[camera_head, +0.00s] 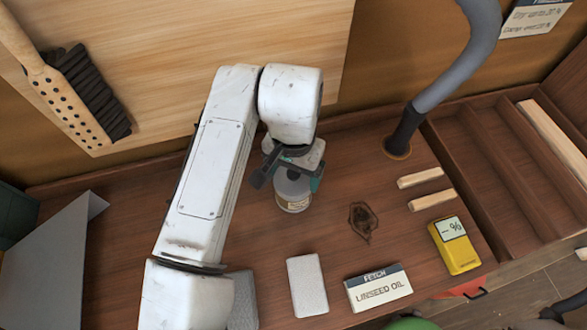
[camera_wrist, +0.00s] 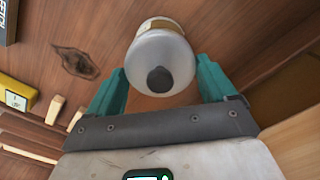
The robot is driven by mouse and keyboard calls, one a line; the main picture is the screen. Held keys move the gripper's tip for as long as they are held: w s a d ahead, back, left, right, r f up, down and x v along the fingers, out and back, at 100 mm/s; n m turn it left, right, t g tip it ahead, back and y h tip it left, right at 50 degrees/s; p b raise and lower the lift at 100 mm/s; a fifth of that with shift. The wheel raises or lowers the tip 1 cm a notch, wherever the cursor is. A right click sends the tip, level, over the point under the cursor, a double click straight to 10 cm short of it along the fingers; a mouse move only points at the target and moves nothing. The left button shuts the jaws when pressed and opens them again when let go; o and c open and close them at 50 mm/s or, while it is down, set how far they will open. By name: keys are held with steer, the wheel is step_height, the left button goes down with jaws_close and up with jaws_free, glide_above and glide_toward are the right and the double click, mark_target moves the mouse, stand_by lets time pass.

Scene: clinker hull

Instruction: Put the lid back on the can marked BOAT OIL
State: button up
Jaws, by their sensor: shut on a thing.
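A pale grey round lid with a dark knob (camera_wrist: 160,80) is between the teal fingertips of my gripper (camera_wrist: 163,72) in the wrist view. A pale can with a cream label (camera_head: 294,204) stands on the brown bench in the head view, directly under my gripper (camera_head: 292,168). The can's label also shows past the lid in the wrist view (camera_wrist: 160,23). The label is too small to read. My gripper is shut on the lid. The lid lines up closely with the can; I cannot tell whether they touch. My gripper hides the can's top in the head view.
A LINSEED OIL box (camera_head: 378,288), a pale block (camera_head: 307,285) and a yellow meter (camera_head: 454,245) lie on the bench's front part. A grey hose (camera_head: 440,85) rises behind. Wooden sticks (camera_head: 431,200) lie by a divided tray (camera_head: 490,140). Bare bench surrounds a dark knot (camera_head: 362,221).

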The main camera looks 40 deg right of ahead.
stand_by(0.4)
steer(key=o, duration=0.8)
steer(key=shift+o, duration=0.2)
steer(key=shift+r+p, duration=3)
steer(key=shift+r, duration=0.5)
jaws_close()
